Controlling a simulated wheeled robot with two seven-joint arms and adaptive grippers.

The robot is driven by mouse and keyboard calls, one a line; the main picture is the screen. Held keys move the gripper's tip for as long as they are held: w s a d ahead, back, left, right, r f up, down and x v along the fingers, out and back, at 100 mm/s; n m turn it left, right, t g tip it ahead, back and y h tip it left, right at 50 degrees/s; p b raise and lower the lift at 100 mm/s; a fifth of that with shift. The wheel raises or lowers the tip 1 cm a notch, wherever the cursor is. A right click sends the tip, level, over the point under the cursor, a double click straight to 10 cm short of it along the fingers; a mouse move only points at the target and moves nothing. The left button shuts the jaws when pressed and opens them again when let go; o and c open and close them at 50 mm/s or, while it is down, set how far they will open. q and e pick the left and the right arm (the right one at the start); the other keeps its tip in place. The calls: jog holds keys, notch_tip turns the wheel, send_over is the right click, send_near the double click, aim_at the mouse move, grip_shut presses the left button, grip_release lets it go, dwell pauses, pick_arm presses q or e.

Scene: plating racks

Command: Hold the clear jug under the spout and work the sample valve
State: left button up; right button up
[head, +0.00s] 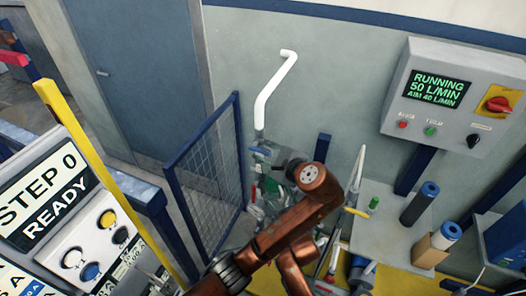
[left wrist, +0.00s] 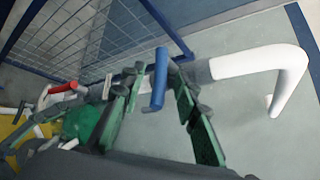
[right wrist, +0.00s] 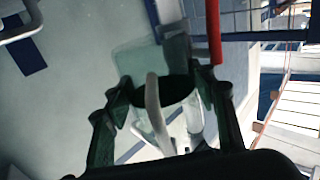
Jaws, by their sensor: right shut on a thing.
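The clear jug (right wrist: 184,122) is in the right wrist view, with its pale handle (right wrist: 152,100) toward the camera. My right gripper (right wrist: 160,82) is shut on the jug, its fingers on either side. My left gripper (left wrist: 157,75) is open, and a blue lever (left wrist: 159,78) shows between its fingers. I cannot tell whether the fingers touch the lever. A white bent pipe (left wrist: 262,64) runs beyond it; it stands against the wall in the head view (head: 272,88). In the head view a copper-coloured arm of mine hides much of the pipework. I cannot make out the spout.
A control box (head: 455,95) on the wall reads RUNNING 50 L/MIN, AIM 40 L/MIN. A blue mesh fence (head: 205,160) stands left of the pipework. A panel reading STEP 0 READY (head: 45,200) is at left.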

aim_at(270, 193)
jog(key=shift+r, duration=0.1)
pick_arm(q)
jog(key=v, duration=0.7)
jog(key=shift+s+d+r, duration=0.1)
jog(key=shift+s+d, duration=0.05)
pick_arm(e)
jog(key=shift+s, duration=0.1)
